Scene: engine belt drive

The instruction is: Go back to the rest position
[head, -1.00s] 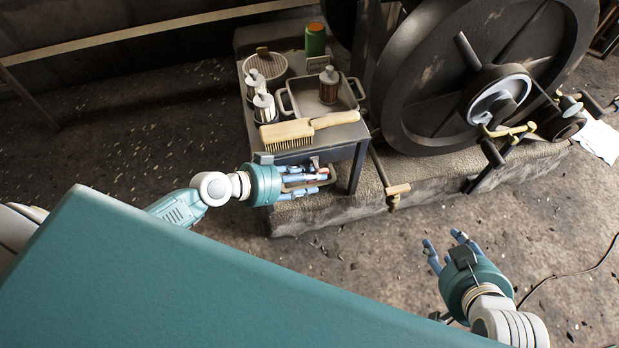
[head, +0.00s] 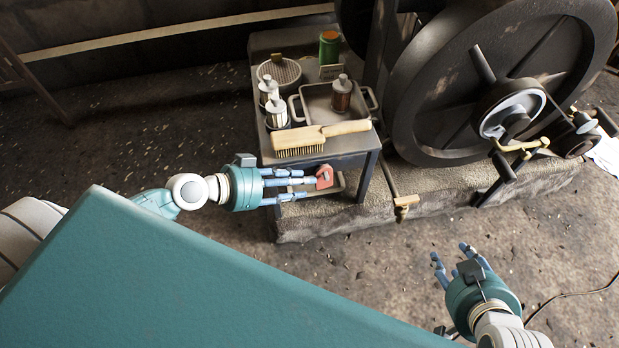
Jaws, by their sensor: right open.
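My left gripper (head: 312,184) reaches in from the left, level with the space under the small metal table's top. Its blue fingers are stretched out to the right. A small red piece (head: 325,177) shows at the fingertips; I cannot tell whether the fingers grip it or only lie in front of it. My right gripper (head: 458,257) is at the lower right, open and empty, above bare floor. It is clear of the table and the engine.
The small table (head: 345,158) carries a brush (head: 320,135), a tray (head: 318,97), several oil cans and a green tin (head: 329,47). A large flywheel (head: 430,110) stands behind to the right on a stone base (head: 330,218). A cable (head: 575,293) lies on the floor at right.

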